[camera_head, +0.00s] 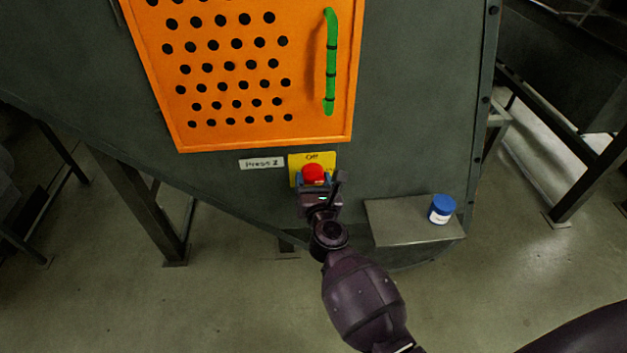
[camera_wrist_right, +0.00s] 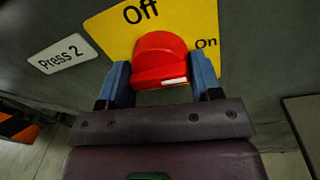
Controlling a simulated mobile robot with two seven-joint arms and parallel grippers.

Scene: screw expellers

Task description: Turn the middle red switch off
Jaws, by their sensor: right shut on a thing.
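The red switch (camera_head: 314,172) sits on a yellow plate (camera_head: 326,161) low on the dark green press, beside a label that reads "Press 2" in the wrist view. In the right wrist view the red switch (camera_wrist_right: 160,55) is a rotary knob with a white mark at its lower right. The yellow plate (camera_wrist_right: 110,35) reads "Off" above the knob and "On" to its right. My right gripper (camera_wrist_right: 161,78) has its blue fingers on both sides of the knob and is shut on it. My left gripper is not in view.
An orange perforated door (camera_head: 230,80) with a green handle (camera_head: 330,62) is above the switch. A grey shelf (camera_head: 395,225) to the right holds a white jar with a blue lid (camera_head: 442,208). Metal legs stand on the floor at left and right.

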